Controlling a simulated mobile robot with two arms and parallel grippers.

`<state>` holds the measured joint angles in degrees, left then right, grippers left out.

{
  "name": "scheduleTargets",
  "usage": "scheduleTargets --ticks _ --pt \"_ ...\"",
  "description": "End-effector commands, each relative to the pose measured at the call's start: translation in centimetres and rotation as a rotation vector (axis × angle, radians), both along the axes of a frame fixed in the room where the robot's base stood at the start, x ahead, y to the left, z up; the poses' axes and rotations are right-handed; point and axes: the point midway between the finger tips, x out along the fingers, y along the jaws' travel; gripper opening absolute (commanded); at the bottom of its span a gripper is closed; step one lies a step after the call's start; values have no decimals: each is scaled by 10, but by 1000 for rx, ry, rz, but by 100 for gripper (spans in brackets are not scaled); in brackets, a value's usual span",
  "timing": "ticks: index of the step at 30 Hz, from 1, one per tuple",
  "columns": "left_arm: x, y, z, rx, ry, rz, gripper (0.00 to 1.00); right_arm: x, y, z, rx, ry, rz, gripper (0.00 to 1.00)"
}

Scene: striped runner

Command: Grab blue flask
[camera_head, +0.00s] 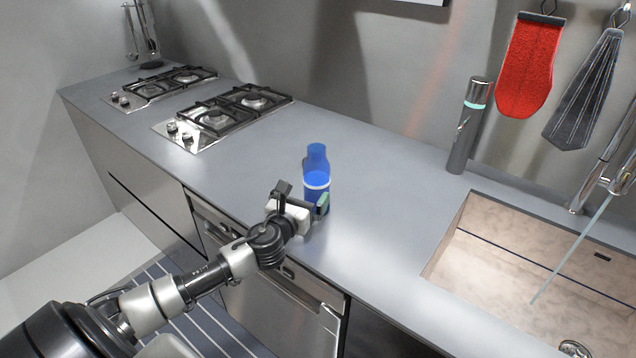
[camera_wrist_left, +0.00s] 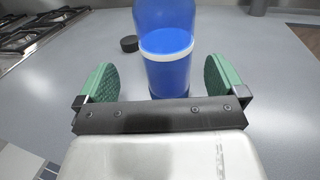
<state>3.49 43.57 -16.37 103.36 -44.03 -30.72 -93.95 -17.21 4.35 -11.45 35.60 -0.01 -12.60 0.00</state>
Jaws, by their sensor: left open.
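The blue flask (camera_head: 317,163) stands upright on the grey counter, near its front edge, with a white band around its middle. It also shows in the left wrist view (camera_wrist_left: 167,72), just beyond the gripper and between the lines of its two fingers. My left gripper (camera_head: 304,200) is right in front of the flask, open, with green pads on its fingers. In the left wrist view the left gripper (camera_wrist_left: 160,82) has its fingers wide apart, one on each side of the flask. The flask's base is partly hidden by the gripper. My right gripper is not in view.
A small dark round object (camera_wrist_left: 129,43) lies on the counter behind the flask. Gas burners (camera_head: 238,108) are to the left. A grey bottle (camera_head: 466,130) stands at the wall, and a sink (camera_head: 540,262) is at the right. The counter around the flask is mostly clear.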

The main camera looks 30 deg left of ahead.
Motion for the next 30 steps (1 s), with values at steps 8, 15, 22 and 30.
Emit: scheduleTargets --ticks 8,15,22,30 --pt "24 0 3 -4 -2 1 99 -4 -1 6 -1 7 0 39" --pt "56 1 3 -2 0 1 99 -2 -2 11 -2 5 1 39" --pt "62 2 2 -1 1 -2 99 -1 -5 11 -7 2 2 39" --pt "62 2 2 -1 1 -1 73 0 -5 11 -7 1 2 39"
